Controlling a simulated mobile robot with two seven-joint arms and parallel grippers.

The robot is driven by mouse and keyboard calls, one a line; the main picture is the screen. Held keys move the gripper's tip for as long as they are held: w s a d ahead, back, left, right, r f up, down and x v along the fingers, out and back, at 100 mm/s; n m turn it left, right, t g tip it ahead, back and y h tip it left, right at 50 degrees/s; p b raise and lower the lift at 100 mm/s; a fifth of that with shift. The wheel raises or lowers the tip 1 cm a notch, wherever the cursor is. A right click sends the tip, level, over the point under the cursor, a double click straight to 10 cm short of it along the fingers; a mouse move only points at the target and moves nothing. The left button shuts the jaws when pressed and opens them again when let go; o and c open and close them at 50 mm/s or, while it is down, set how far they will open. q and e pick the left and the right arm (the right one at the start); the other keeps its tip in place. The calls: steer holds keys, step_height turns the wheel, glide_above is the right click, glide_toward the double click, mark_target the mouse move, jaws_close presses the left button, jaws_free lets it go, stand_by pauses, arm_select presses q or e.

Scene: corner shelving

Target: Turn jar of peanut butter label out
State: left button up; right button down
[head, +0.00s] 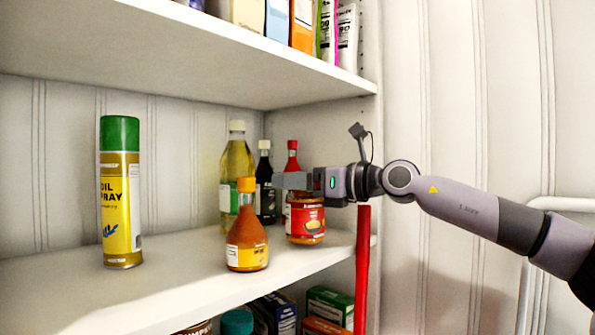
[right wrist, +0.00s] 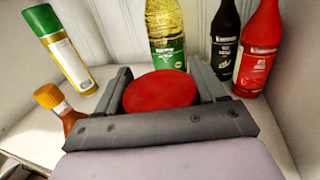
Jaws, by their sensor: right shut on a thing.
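The jar of peanut butter (head: 305,222) stands on the middle shelf near its right end, with a red label showing towards the head view. Its red lid (right wrist: 160,92) shows in the right wrist view between the two fingers. My right gripper (head: 292,181) reaches in from the right at the height of the jar's top and is shut on the jar; it also shows in the right wrist view (right wrist: 160,85). The gripper hides the jar's top in the head view. My left gripper is not in view.
An orange sauce bottle (head: 247,240) stands close left of the jar. Behind are an oil bottle (head: 237,165), a dark bottle (head: 265,185) and a red bottle (right wrist: 259,50). An oil spray can (head: 121,195) stands far left, with bare shelf (head: 185,262) between.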

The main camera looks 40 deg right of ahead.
steer(key=shift+s+r+n+g+y+p, duration=0.1)
steer(key=shift+r+n+g+y+p, duration=0.25)
steer(key=shift+y+p, duration=0.4)
steer(key=shift+f+n+y, duration=0.2)
steer(key=shift+n+y, duration=0.05)
steer(key=shift+n, duration=0.1)
steer(key=shift+a+f+n+g+y, duration=0.1)
steer(key=shift+n+g+y, duration=0.5)
steer(key=shift+y, duration=0.2)
steer(key=shift+s+a+f+n+g+y, duration=0.1)
steer(key=shift+n+g+y, duration=0.55)
steer(key=shift+y, duration=0.2)
steer(key=shift+a+n+g+y, duration=0.1)
steer(key=shift+n+g+y, duration=0.5)
steer(key=shift+y, duration=0.25)
steer(key=shift+s+f+b, duration=0.1)
steer(key=shift+f+b, duration=0.2)
